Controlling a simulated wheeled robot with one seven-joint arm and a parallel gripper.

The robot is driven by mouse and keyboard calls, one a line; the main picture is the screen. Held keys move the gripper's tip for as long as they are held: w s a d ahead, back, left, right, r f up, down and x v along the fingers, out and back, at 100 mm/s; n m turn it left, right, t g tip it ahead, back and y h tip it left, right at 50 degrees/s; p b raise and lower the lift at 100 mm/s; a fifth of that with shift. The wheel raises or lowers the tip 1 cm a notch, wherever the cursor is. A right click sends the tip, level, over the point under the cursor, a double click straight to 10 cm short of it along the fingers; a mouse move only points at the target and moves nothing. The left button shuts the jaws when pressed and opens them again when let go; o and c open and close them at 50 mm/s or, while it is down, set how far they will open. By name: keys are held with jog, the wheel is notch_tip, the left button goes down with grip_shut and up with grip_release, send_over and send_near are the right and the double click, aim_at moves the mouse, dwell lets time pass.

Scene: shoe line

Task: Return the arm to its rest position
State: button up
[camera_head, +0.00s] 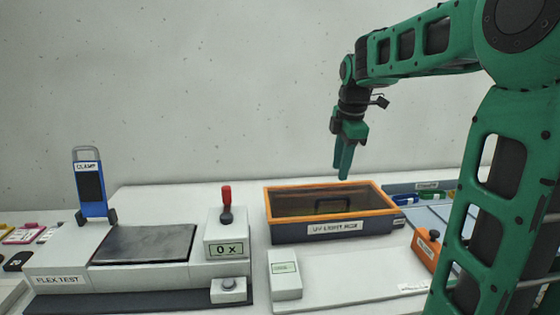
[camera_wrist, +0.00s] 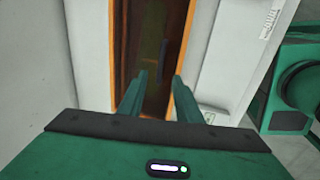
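My green arm rises on the right of the head view and bends over to the left. My gripper (camera_head: 343,176) points down above the back of the UV light box (camera_head: 335,229), apart from it. In the wrist view the two green fingers (camera_wrist: 160,85) are spread with a gap between them and nothing held. The box has an orange rim and a dark lid with a black handle, and it also shows below the fingers in the wrist view (camera_wrist: 116,50).
A flex test machine (camera_head: 145,245) with a blue clamp (camera_head: 91,190) and a red-knobbed lever (camera_head: 226,200) stands at the left. An orange device (camera_head: 427,248) sits near my arm. A white panel (camera_head: 350,278) lies in front of the box. The wall is behind.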

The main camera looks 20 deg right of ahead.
jog(key=s+a+f+m, duration=0.1)
jog(key=s+f+m, duration=0.3)
jog(key=s+m, duration=0.3)
jog(key=s+a+f+m+g, duration=0.1)
jog(key=s+f+m, duration=0.3)
jog(key=s+m, duration=0.3)
jog(key=s+a+f+m+g, duration=0.1)
jog(key=s+f+m, duration=0.4)
jog(key=s, duration=1)
jog(key=shift+m+y, duration=0.4)
jog(key=shift+m, duration=0.7)
jog(key=shift+a+f, duration=0.1)
jog(key=shift+w+f+g, duration=0.25)
jog(key=shift+w+g, duration=0.05)
jog(key=shift+w, duration=0.25)
